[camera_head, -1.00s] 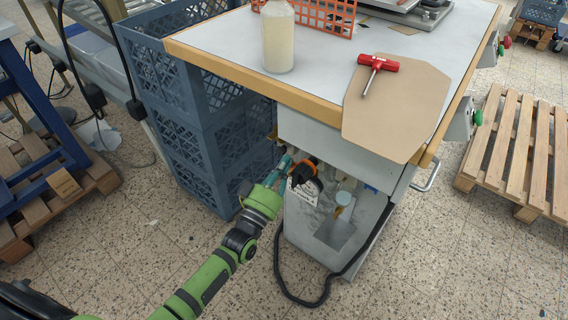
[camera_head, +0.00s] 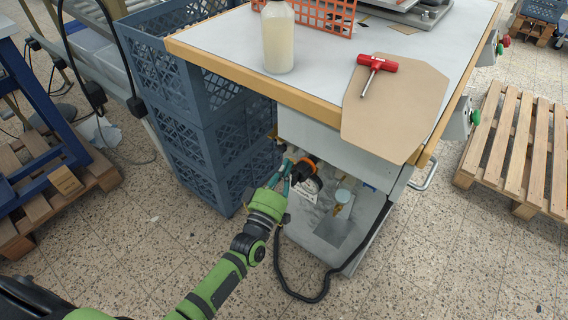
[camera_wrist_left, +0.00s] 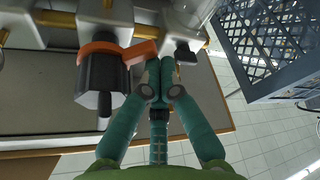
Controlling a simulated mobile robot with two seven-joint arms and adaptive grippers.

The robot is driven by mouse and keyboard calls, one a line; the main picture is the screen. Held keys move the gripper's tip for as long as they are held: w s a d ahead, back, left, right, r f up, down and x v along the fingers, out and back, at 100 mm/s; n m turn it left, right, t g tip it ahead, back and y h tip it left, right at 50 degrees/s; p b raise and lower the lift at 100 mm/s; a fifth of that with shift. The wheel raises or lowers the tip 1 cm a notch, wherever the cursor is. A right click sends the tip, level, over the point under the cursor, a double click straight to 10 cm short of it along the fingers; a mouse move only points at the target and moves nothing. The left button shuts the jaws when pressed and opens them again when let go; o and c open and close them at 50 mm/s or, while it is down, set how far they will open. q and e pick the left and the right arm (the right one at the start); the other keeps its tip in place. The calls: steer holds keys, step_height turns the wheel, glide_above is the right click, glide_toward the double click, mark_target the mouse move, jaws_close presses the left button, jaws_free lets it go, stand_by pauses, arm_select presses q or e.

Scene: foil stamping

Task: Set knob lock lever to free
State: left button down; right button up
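The black knob (camera_wrist_left: 100,78) hangs below a fitting in the left wrist view, with an orange lock lever (camera_wrist_left: 137,53) around its top that reaches right. In the head view, the knob (camera_head: 303,172) and its orange part (camera_head: 313,160) sit under the front edge of the table. My left gripper (camera_wrist_left: 157,82) has teal fingers whose tips are together, just below and beside the lever's right end. I cannot tell whether they touch it. The gripper also shows left of the knob in the head view (camera_head: 287,171). My right gripper is not in view.
Blue crates (camera_head: 205,150) stand left of the table (camera_head: 215,48). A black hose (camera_head: 280,270) loops at the cabinet's foot. A bottle (camera_head: 278,40) and a red-handled tool (camera_head: 377,65) are on top.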

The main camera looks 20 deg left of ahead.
arm_select(q)
steer(key=shift+s+d+f+n+g+y+p, duration=0.15)
steer(key=shift+d+f+n+g+y+p, duration=0.3)
steer(key=shift+n, duration=1.2)
steer(key=shift+s+d+f+n+g+y+p, duration=0.15)
steer(key=shift+d+f+n+g+p, duration=0.45)
steer(key=shift+n, duration=1)
steer(key=shift+s+d+f+n+g+y+p, duration=0.25)
steer(key=shift+n+p, duration=0.5)
steer(key=shift+n, duration=0.9)
steer(key=shift+w+f, duration=0.1)
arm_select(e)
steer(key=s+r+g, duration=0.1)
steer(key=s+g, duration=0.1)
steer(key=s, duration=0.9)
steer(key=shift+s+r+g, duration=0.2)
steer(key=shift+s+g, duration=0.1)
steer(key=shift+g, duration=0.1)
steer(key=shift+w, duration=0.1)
